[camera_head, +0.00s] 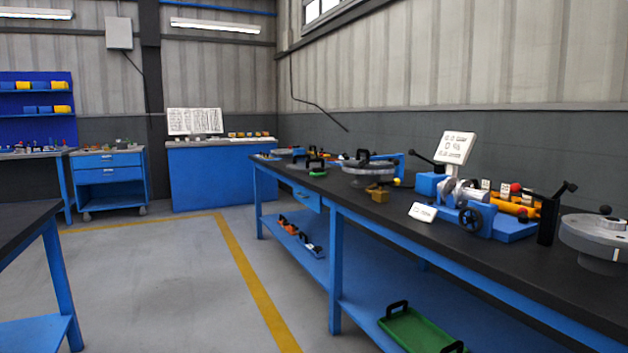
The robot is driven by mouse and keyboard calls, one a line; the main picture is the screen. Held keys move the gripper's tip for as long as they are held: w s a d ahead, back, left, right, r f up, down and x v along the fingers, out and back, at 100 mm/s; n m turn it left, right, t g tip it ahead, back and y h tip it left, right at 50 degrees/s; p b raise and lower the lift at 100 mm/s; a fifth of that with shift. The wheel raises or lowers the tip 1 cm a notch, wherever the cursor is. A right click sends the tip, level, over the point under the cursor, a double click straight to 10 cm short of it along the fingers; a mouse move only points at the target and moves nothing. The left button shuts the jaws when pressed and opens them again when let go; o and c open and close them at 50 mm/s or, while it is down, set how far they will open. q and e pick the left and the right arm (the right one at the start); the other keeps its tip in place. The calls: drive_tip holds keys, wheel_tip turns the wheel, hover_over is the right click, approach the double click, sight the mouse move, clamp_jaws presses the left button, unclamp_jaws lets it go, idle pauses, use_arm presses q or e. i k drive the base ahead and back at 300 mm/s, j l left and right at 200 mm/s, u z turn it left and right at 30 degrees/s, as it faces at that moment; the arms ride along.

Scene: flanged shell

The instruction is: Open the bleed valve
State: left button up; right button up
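A blue test rig (512,229) stands on the long dark-topped workbench at the right. It carries a black handwheel (470,219) on its front, silvery cylindrical parts (449,190), an orange-yellow cylinder (508,208) and a small red knob (516,188). I cannot tell which of these parts is the bleed valve, or whether it is open; the details are too small. A white display panel (456,148) with dark text stands behind the rig. Neither of my grippers is in view.
A round grey flanged part (598,238) sits at the bench's right end, and another (367,168) farther back. A green tray (412,333) lies on the lower shelf. Another table (24,222) stands at the left. The floor (170,285) between is clear.

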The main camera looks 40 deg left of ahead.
sight(396, 182)
drive_tip(key=u, duration=0.9)
drive_tip(key=i+l, duration=0.15)
drive_tip(key=i, duration=0.3)
drive_tip(key=i+l, duration=0.2)
drive_tip(key=i, duration=0.25)
drive_tip(key=i+l, duration=0.15)
drive_tip(key=i, duration=0.35)
drive_tip(key=u, duration=1.55)
